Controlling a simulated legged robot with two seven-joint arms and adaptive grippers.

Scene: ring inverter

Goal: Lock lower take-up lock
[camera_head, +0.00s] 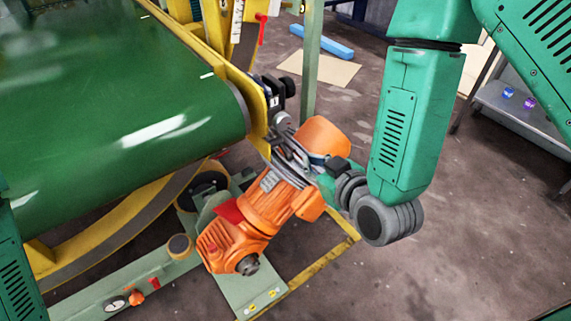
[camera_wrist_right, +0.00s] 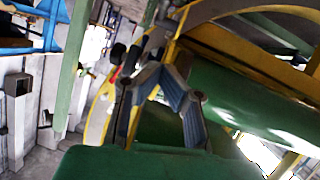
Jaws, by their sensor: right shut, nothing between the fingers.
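A dark lock-like block with black knobs (camera_head: 274,92) sits at the corner of the yellow frame, beside the end of the green roll. I cannot tell for sure that it is the lower take-up lock. My right gripper (camera_head: 283,148) is just below this block, in front of the orange motor, and partly hard to make out. In the right wrist view my right gripper (camera_wrist_right: 158,72) has its fingers drawn together at the tips, with nothing held. A black knob (camera_wrist_right: 118,51) shows left of the fingers there. Contact between fingers and block cannot be made out. My left gripper is out of view.
The orange motor (camera_head: 270,205) stands close under my right wrist. The green roll (camera_head: 120,90) and yellow frame (camera_head: 235,78) bound the left side. A green post (camera_head: 311,65) rises just behind the block. The floor at the lower right is clear.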

